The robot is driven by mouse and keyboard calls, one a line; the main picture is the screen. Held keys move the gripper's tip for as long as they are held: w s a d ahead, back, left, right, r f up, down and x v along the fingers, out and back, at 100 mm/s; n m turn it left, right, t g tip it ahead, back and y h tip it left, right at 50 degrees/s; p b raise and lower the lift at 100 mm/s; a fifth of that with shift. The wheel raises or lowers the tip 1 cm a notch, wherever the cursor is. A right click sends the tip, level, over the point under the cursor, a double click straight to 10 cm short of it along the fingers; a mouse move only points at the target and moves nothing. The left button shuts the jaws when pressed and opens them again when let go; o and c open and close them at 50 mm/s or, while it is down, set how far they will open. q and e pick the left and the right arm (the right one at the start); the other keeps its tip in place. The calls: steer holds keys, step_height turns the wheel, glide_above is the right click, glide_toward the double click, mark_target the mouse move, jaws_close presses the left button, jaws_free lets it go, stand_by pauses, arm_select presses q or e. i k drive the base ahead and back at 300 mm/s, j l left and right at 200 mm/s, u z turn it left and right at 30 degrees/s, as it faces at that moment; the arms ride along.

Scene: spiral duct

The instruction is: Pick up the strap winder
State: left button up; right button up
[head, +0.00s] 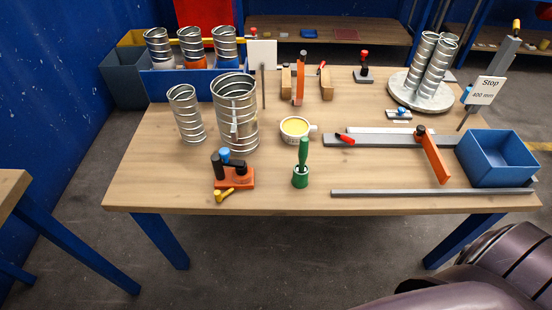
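An orange device (233,177) with dark upright knobs, a blue knob and a small yellow lever at its front stands near the front edge of the wooden table (270,199), left of the middle. It looks like the strap winder, though I cannot be certain from this view. It stands just in front of the large ribbed metal duct (235,115). Nothing is touching it from above. Neither of my grippers is in view; only purplish arm parts of mine show at the lower right.
A smaller duct (187,114) stands left of the large one. A cup with yellow contents (296,128) and a green-handled tool (301,170) stand to the right. A grey bar (430,192) lies along the front edge, near a blue bin (496,158). The front left corner is clear.

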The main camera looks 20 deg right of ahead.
mark_target(227, 178)
steer(key=z, duration=0.35)
steer(key=i+j, duration=0.1)
steer(key=j, duration=0.35)
steer(key=i+j, duration=0.1)
steer(key=j, duration=0.35)
steer(key=i+j, duration=0.1)
steer(key=j, duration=0.35)
